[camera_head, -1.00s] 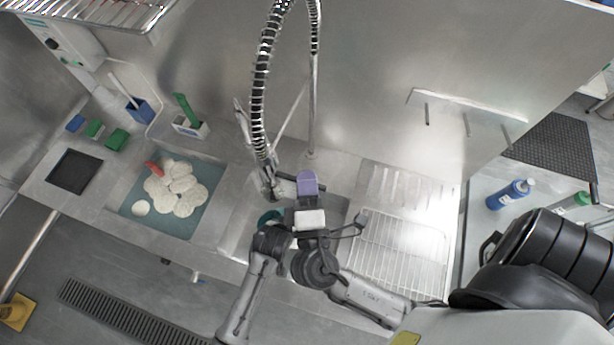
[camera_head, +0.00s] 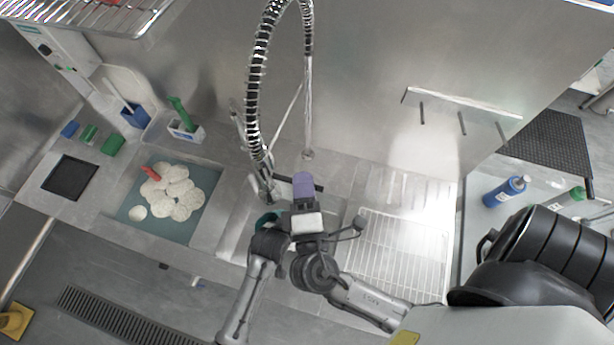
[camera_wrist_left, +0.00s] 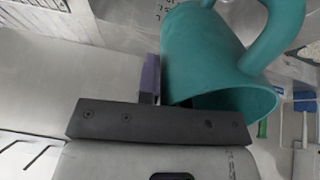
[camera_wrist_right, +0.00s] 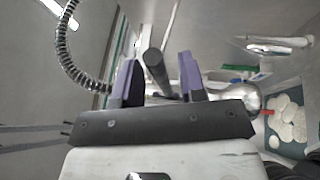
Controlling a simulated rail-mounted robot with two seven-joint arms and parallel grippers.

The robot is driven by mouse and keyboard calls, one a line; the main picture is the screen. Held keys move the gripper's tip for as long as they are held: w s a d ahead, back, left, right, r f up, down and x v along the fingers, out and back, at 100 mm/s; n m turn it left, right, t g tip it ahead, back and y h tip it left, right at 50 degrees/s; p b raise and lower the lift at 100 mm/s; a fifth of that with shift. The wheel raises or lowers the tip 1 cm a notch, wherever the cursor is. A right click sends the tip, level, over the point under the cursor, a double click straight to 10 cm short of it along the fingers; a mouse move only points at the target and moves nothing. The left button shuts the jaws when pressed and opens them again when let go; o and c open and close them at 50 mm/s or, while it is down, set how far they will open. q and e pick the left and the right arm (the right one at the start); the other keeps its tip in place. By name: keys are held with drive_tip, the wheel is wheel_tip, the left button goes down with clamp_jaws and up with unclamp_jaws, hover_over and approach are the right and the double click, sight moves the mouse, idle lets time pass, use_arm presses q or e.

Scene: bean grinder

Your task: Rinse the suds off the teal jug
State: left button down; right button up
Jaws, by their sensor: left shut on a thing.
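The teal jug (camera_head: 268,222) is partly hidden behind my arms over the sink in the head view. It shows large and tilted in the left wrist view (camera_wrist_left: 205,55), its handle at upper right; I see no suds on the side shown. My left gripper (camera_wrist_left: 160,85) is shut on the jug near its rim. My right gripper (camera_head: 303,183), with purple fingers, is beside the spray head (camera_head: 267,185) of the hose tap. In the right wrist view its fingers (camera_wrist_right: 160,80) stand apart, with a dark grey bar (camera_wrist_right: 154,66) between them and gaps beside it.
A coiled spray hose (camera_head: 255,90) arches over the sink. To the left, a basin (camera_head: 135,215) holds several pale round pieces and a red item. A wire rack (camera_head: 400,255) lies right of the sink. Blue bottle (camera_head: 505,192) and black pans (camera_head: 540,255) are farther right.

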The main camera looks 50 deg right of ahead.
drive_tip(key=v, duration=1.1)
drive_tip(key=shift+s+a, duration=0.25)
use_arm(q)
drive_tip(key=shift+a, duration=0.1)
